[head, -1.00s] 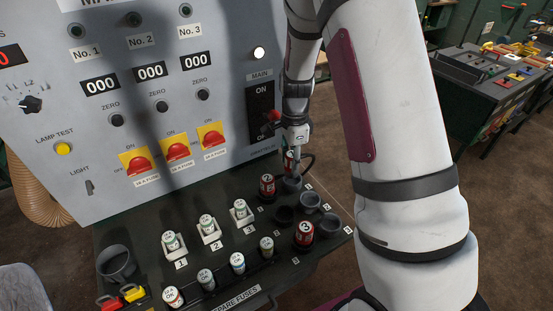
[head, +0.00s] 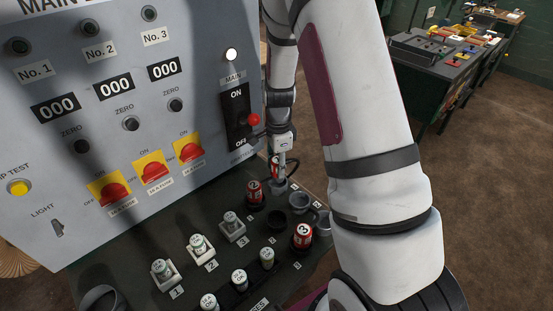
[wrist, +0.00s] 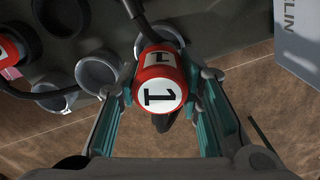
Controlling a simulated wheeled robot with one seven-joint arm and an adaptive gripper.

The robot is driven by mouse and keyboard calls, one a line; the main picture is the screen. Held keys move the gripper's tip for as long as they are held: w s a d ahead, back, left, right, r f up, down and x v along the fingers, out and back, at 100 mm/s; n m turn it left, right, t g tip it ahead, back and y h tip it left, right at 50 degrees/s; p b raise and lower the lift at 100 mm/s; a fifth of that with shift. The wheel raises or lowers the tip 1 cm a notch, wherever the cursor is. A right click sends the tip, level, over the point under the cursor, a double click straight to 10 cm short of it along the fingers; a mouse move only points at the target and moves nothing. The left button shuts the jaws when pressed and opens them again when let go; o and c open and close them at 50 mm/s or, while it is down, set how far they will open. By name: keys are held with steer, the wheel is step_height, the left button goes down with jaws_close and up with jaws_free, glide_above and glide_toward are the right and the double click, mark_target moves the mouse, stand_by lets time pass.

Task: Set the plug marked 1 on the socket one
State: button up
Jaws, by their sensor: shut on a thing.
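The plug marked 1 (wrist: 160,95) is red with a white face. My gripper (wrist: 158,105) is shut on it, with a finger on either side. In the wrist view the plug overlaps the near edge of a round grey socket (wrist: 160,38); whether they touch I cannot tell. In the head view my gripper (head: 280,166) is over the back of the dark console, and the red plug (head: 273,168) shows partly behind it. A grey socket (head: 280,184) lies just below. The socket numbers are too small or hidden to read.
Two more grey sockets (head: 299,202) (head: 323,226) stand to the front right. Other red plugs, one (head: 255,192) beside my gripper and one marked 3 (head: 302,237), stand nearby. A grey panel with a red-knobbed main switch (head: 240,120) rises close at the left. Black cables (wrist: 40,92) run around.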

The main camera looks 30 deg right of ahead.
steer(key=shift+f+b, duration=0.3)
steer(key=shift+f, duration=1)
steer(key=shift+f, duration=0.65)
stand_by(0.5)
steer(key=o, duration=1)
steer(key=shift+c, duration=0.2)
steer(key=shift+r, duration=0.15)
steer(key=shift+r+p, duration=1.3)
steer(key=shift+r, duration=4.1)
steer(key=shift+s, duration=0.1)
